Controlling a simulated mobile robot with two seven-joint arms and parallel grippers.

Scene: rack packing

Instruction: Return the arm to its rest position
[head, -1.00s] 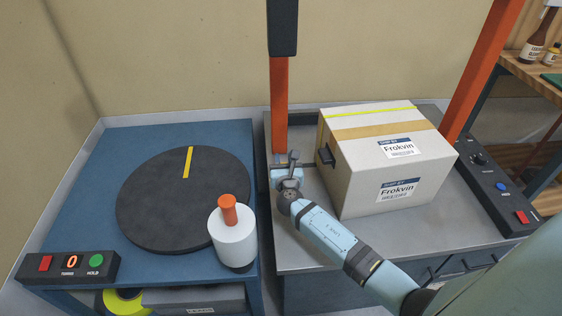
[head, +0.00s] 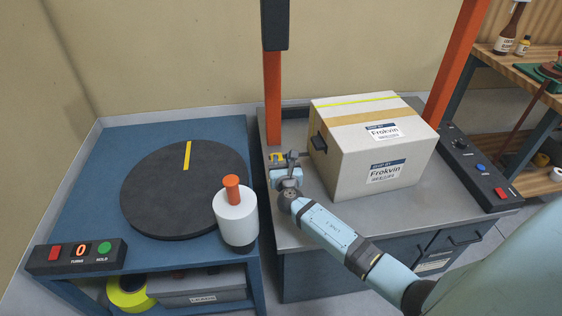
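My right arm comes in from the lower right, and its gripper (head: 284,163) is at the left edge of the grey bench, left of the cardboard box (head: 372,145). The gripper is small and seen from behind, so I cannot tell whether its fingers are open or shut. A small yellow patch shows at the fingertips. The box stands closed and upright on the grey bench (head: 310,228), with labels reading "Frokvin" and a yellow-green strip on top. The gripper looks apart from the box. My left gripper is not in view.
A blue table (head: 100,165) on the left carries a dark turntable (head: 165,195), a white cylinder with an orange top (head: 237,218) and a button panel (head: 75,257). An orange post (head: 273,95) rises behind the gripper. A control panel (head: 475,172) lies right of the box.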

